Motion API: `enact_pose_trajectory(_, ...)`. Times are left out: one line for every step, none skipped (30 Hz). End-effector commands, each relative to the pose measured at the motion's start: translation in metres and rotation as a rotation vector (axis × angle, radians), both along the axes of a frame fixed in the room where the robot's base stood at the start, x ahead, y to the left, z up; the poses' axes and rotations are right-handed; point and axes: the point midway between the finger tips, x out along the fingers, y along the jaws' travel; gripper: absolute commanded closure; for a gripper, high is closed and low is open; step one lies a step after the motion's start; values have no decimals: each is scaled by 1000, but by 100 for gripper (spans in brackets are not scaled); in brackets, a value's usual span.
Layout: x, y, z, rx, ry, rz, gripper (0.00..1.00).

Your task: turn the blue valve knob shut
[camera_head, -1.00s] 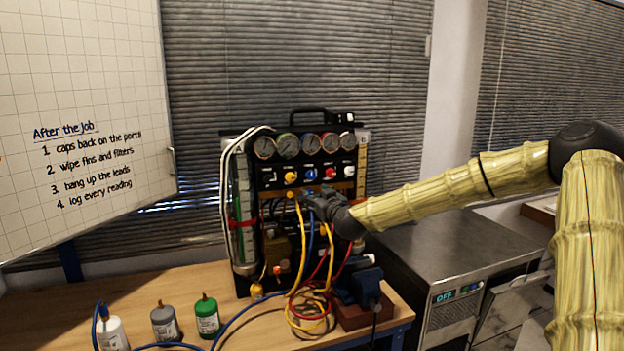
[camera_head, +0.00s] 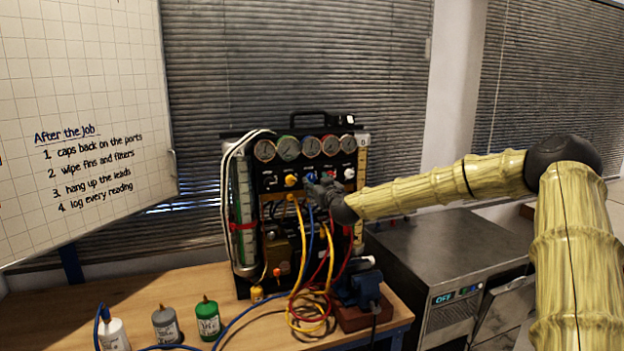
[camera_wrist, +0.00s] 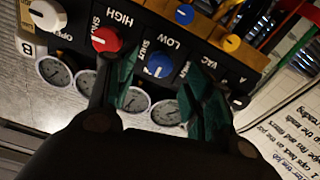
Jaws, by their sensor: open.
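The blue valve knob (camera_wrist: 158,65) is on the black gauge panel, under the word LOW, with SHUT printed beside it; its white pointer line shows. In the head view it (camera_head: 310,176) is partly hidden behind my gripper (camera_head: 322,188). In the wrist view my gripper (camera_wrist: 160,82) is open, with its green-padded fingers to either side of the blue knob in the picture. I see no contact, and I cannot tell how deep the fingers reach. Nothing is held.
Yellow, red and blue hoses hang below the panel. A blue vise (camera_head: 358,290) and several bottles (camera_head: 207,318) stand on the bench.

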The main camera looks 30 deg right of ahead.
Motion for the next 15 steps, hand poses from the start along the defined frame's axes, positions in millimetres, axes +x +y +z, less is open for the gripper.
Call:
enact_pose_trajectory(5, -1, 0, -1, 1, 0, 49)
enact_pose_trajectory(7, -2, 1, -1, 1, 0, 49)
enact_pose_trajectory(11, -3, 0, -1, 1, 0, 49)
enact_pose_trajectory(13, -3, 0, -1, 2, 0, 49)
enact_pose_trajectory(16, -4, 0, -1, 1, 0, 49)
enact_pose_trajectory(19, -5, 0, -1, 1, -1, 49)
enact_pose_trajectory(22, -5, 0, -1, 1, 0, 49)
enact_pose_trajectory(24, -5, 0, -1, 1, 0, 49)
enact_pose_trajectory(28, -6, 1, -1, 0, 0, 49)
enact_pose_trajectory(30, -7, 1, -1, 0, 0, 49)
enact_pose_trajectory(32, -7, 0, -1, 1, 1, 49)
enact_pose_trajectory(35, -8, 0, -1, 1, 1, 49)
enact_pose_trajectory(37, -8, 1, -1, 0, 1, 49)
enact_pose_trajectory(39, -9, 1, -1, 0, 1, 49)
enact_pose_trajectory(41, -10, 0, -1, 1, 0, 49)
